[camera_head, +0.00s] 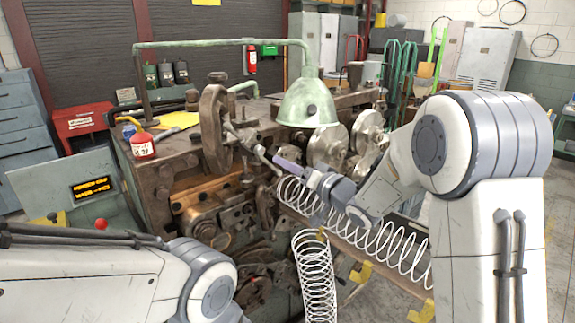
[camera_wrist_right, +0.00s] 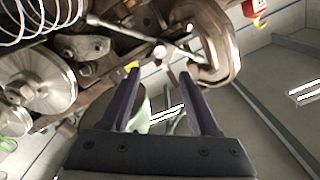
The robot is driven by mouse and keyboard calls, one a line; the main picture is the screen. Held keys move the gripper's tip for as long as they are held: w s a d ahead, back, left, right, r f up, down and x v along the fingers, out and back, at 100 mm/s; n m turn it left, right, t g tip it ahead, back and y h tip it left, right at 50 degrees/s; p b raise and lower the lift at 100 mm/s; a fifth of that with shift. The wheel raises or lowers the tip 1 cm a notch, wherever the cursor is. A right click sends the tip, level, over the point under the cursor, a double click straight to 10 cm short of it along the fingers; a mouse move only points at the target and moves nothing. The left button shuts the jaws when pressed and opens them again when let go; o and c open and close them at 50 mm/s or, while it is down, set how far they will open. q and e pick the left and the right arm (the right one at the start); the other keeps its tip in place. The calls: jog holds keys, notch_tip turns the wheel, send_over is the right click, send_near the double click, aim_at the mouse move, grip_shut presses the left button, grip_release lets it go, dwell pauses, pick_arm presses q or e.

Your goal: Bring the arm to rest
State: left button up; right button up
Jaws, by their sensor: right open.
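My right arm reaches in from the right in the head view.
A long white coil spring (camera_head: 385,240) lies along the machine's front, partly behind my right gripper. Another spring (camera_head: 315,275) hangs below. A green lamp (camera_head: 307,104) overhangs the machine. A red oil can (camera_head: 142,145) stands on its top. Open floor (camera_head: 557,220) shows at the right.

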jog(key=s+a+f+n+g+h, duration=0.1)
jog(key=s+a+f+g+h, duration=0.2)
jog(key=s, duration=0.5)
jog(key=s+a+f+n+g+h, duration=0.1)
jog(key=s+f+n+g+h, duration=0.2)
jog(key=s+f, duration=0.45)
jog(key=s+d+f+n+g+h, duration=0.1)
jog(key=s+g, duration=0.3)
jog(key=s, duration=0.8)
jog(key=s+d+f+n+g+h, duration=0.1)
jog(key=s+g, duration=0.3)
jog(key=s, duration=0.9)
jog(key=shift+d+f+n+g+h, duration=0.3)
jog(key=shift+d+n+h, duration=0.25)
jog(key=shift+h, duration=0.25)
jog(key=shift+a, duration=0.1)
